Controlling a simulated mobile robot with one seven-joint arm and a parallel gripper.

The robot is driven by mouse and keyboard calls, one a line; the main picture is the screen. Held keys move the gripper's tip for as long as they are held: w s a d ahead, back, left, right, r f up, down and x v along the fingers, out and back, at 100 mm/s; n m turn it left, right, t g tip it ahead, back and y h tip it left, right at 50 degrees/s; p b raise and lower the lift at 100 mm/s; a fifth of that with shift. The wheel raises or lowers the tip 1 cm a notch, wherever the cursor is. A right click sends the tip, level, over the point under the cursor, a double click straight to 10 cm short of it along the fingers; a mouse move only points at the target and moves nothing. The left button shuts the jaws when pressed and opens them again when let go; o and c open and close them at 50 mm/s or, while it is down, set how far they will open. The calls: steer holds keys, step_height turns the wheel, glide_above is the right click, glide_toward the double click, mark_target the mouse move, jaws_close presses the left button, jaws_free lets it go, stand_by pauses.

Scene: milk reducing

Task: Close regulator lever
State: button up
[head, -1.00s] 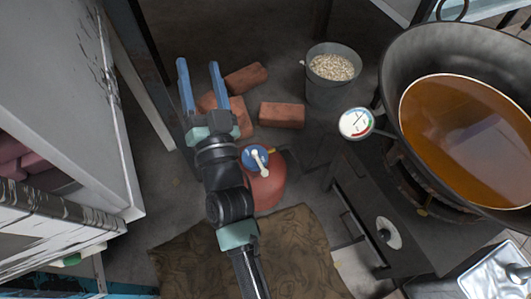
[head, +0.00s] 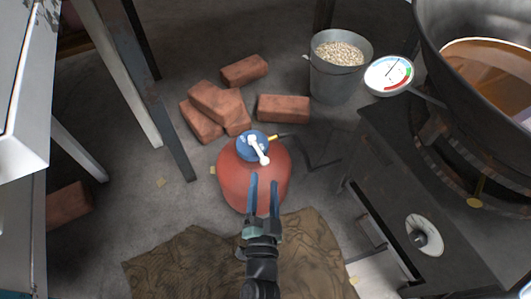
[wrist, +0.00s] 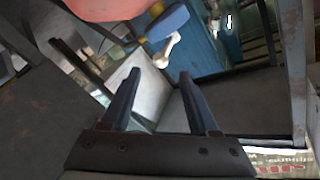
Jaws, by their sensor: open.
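The regulator (head: 252,146) is a blue cap on top of a red gas cylinder (head: 240,180) on the floor. Its white lever (head: 259,150) points toward the lower right in the head view. My gripper (head: 263,184) is open and empty, its two blue fingers in front of the cylinder and below the lever in the head view. In the wrist view, the white lever (wrist: 167,50) and blue regulator (wrist: 165,22) show above and beyond my open fingers (wrist: 157,78), apart from them. The cylinder (wrist: 108,8) shows at the top edge.
Several bricks (head: 215,105) lie behind the cylinder. A metal bucket (head: 338,85) of pale pieces stands at the back right. A dark stove (head: 415,190) with a large pan (head: 450,55) stands to the right. A brown cloth (head: 185,262) lies on the floor in front.

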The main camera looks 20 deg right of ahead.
mark_target(267, 151)
steer(key=b+x, duration=0.4)
steer(key=x, duration=0.6)
steer(key=shift+w+d, duration=0.15)
steer(key=shift+w, duration=0.1)
jaws_close()
steer(key=shift+f, duration=0.1)
steer(key=shift+s+d+f, duration=0.1)
stand_by(0.7)
